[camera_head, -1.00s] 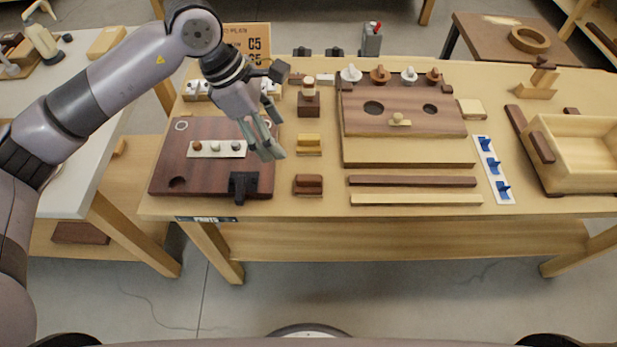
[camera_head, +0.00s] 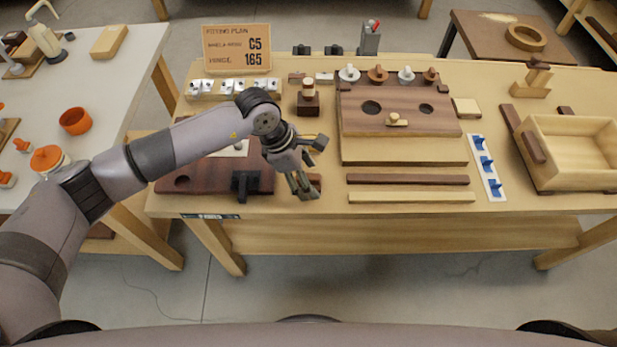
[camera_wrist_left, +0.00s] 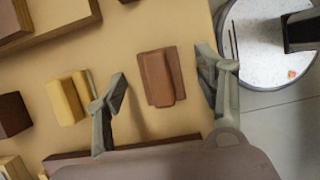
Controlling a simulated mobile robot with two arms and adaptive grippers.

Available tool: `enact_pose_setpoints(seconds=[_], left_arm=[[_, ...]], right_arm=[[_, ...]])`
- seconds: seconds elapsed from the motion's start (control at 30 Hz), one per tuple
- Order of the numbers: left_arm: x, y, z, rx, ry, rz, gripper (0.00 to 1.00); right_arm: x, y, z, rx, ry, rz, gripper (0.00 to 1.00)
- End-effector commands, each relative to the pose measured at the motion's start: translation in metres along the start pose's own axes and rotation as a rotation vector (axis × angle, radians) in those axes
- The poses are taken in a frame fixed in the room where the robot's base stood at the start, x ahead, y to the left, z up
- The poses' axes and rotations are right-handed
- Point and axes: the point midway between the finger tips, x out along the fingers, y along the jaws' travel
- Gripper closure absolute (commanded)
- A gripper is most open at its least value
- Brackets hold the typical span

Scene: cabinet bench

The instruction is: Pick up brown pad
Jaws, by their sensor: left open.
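The brown pad (camera_wrist_left: 161,77) is a small reddish-brown block with a raised step. In the left wrist view it lies on the bench between the two fingers of my left gripper (camera_wrist_left: 165,95), apart from both. In the head view my left gripper (camera_head: 307,190) is over the pad's place near the bench's front edge. The pad (camera_head: 315,181) is mostly hidden there behind the fingers. My left gripper is open and empty. My right gripper is not in view.
A yellow block (camera_wrist_left: 66,98) lies beside the pad. A dark brown board (camera_head: 215,178) with a black bracket (camera_head: 246,184) is to the left. Long brown (camera_head: 408,179) and pale (camera_head: 411,197) strips lie to the right. The bench's front edge is close.

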Motion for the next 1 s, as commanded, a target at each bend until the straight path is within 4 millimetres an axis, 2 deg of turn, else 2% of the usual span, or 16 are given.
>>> enact_pose_setpoints(seconds=[0.1, 0.3, 1.0], left_arm=[[0.0066, 0.0001, 0.0001, 0.000, -0.001, 0.000, 0.37], [0.0071, 0.0002, -0.0001, 0.001, -0.001, 0.001, 0.37], [0.0066, 0.0003, -0.0002, 0.000, -0.001, 0.001, 0.83]], right_arm=[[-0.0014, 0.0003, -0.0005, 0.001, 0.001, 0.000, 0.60], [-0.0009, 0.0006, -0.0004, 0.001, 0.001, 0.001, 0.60], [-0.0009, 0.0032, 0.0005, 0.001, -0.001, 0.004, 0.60]])
